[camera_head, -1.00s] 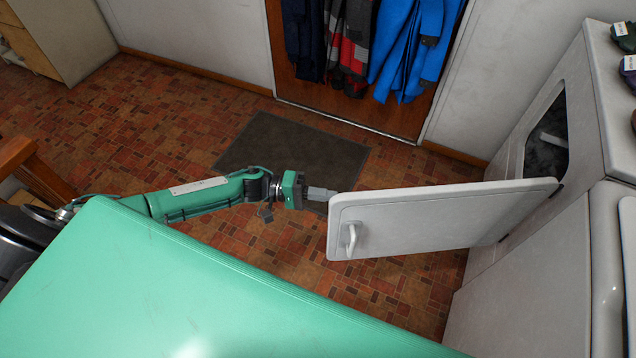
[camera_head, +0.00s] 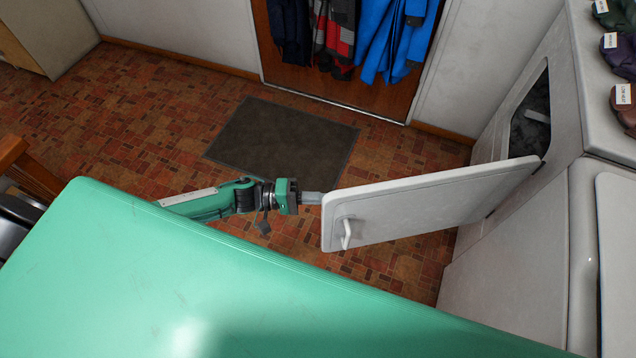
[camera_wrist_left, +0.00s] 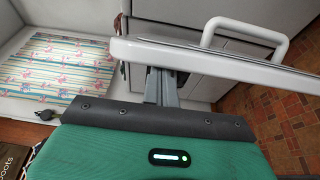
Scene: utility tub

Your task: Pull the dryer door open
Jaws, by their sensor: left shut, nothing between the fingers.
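The white dryer door (camera_head: 425,208) stands swung wide open from the dryer (camera_head: 535,125). Its white handle (camera_head: 346,234) is on the face toward me, near the free edge. My left gripper (camera_head: 318,198) is shut and empty, with its fingertips at the free edge of the door, on the far side from the handle. In the left wrist view the door edge (camera_wrist_left: 210,57) crosses just beyond the fingers (camera_wrist_left: 160,88), and the handle (camera_wrist_left: 243,32) shows past it. I cannot tell whether the fingers touch the door. My right gripper is not in view.
The dryer opening (camera_head: 530,122) is uncovered. A dark mat (camera_head: 280,138) lies on the brick-pattern floor before a doorway with hanging clothes (camera_head: 370,35). Several dark items with tags (camera_head: 622,55) lie on the dryer top. The wrist view shows a patterned cloth (camera_wrist_left: 70,68).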

